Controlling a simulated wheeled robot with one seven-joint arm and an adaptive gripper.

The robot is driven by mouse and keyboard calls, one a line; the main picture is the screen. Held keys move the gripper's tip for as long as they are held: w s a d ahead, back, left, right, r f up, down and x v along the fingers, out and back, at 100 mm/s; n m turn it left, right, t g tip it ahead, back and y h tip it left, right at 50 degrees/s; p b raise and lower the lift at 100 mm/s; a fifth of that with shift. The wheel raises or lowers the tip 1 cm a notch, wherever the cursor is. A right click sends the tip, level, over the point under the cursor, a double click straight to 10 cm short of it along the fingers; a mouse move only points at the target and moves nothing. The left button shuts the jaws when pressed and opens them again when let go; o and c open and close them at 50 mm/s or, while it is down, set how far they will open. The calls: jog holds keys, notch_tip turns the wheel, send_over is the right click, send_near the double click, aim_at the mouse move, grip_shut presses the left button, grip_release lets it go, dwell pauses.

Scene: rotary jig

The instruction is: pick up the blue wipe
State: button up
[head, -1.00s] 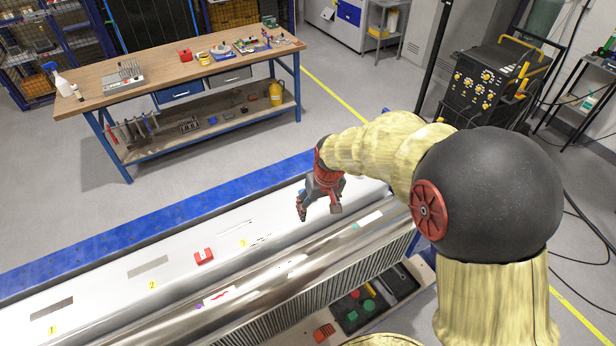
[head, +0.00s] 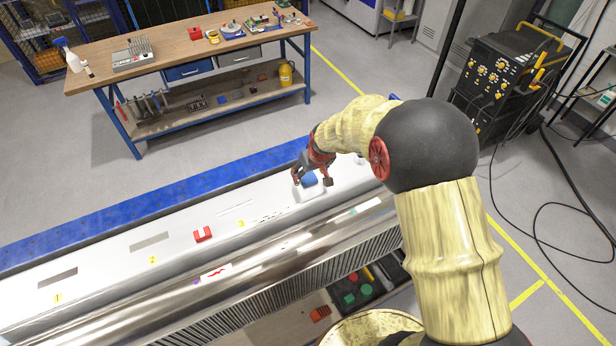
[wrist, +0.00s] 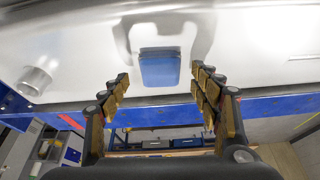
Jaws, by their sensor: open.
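The blue wipe (head: 309,180) is a small blue block-like piece on the pale, shiny top of the long bench, right of the yellow mark 3. In the wrist view the blue wipe (wrist: 160,70) lies centred ahead, between and slightly beyond my fingertips. My gripper (head: 313,175) is open over the wipe, one finger on each side. In the wrist view both fingers of my gripper (wrist: 160,84) are spread, with clear gaps to the wipe. Whether the fingertips touch the bench top is unclear.
A red block (head: 203,234) sits left of the wipe on the bench top. A metallic cylinder (wrist: 38,80) stands to the left in the wrist view. The blue rail (head: 150,213) runs along the bench's far edge. A wooden workbench (head: 150,82) stands farther back.

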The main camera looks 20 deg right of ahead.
jog(key=shift+x, duration=0.9)
jog(key=shift+r, duration=0.1)
jog(key=shift+c, duration=0.5)
jog(key=c, duration=0.9)
